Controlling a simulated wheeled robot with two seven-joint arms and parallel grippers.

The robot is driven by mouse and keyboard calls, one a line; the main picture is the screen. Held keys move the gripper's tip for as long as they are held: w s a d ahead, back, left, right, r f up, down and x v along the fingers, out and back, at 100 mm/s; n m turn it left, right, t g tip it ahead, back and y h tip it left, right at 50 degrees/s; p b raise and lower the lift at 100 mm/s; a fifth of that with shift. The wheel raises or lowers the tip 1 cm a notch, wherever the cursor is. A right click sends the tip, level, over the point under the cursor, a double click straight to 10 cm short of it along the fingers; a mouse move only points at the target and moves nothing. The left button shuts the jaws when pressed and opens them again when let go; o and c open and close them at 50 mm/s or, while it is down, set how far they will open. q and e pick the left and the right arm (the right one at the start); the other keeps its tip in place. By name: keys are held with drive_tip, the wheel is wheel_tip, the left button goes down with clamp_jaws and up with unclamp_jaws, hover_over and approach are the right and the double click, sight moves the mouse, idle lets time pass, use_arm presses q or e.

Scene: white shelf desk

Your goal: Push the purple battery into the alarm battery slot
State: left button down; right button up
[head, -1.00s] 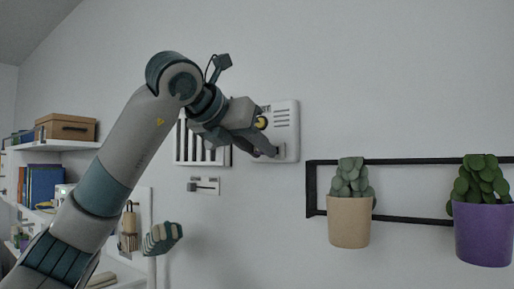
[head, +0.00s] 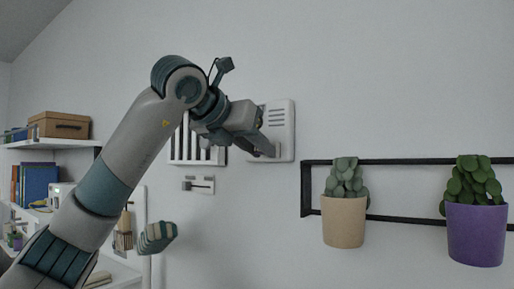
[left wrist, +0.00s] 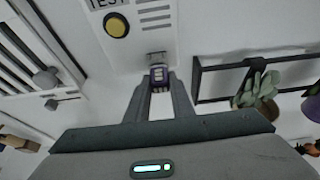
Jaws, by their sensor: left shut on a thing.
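The alarm (head: 283,118) is a white box on the wall with vent lines; its lower left is covered by my left gripper (head: 266,150) in the head view. In the left wrist view, the alarm (left wrist: 150,32) shows a yellow button (left wrist: 116,26) and a grey battery slot (left wrist: 155,57) at its lower edge. The purple battery (left wrist: 158,76) is between my left fingertips (left wrist: 158,84), with its far end at the slot mouth. I cannot tell how far in it is. My left gripper is shut on it. My right gripper is out of view.
A slotted white wall panel (head: 195,148) and a small slider plate (head: 198,186) are left of the alarm. A dark rail (head: 400,161) with a beige pot (head: 344,221) and a purple pot (head: 475,235) is on the right. Bare wall lies below the alarm.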

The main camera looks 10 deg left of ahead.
use_arm(q)
drive_tip(key=c, duration=1.5)
unclamp_jaws()
drive_tip(key=shift+o, duration=0.2)
drive_tip(key=b+v, duration=0.6)
drive_tip(key=v, duration=1.1)
drive_tip(key=shift+s+a, duration=0.1)
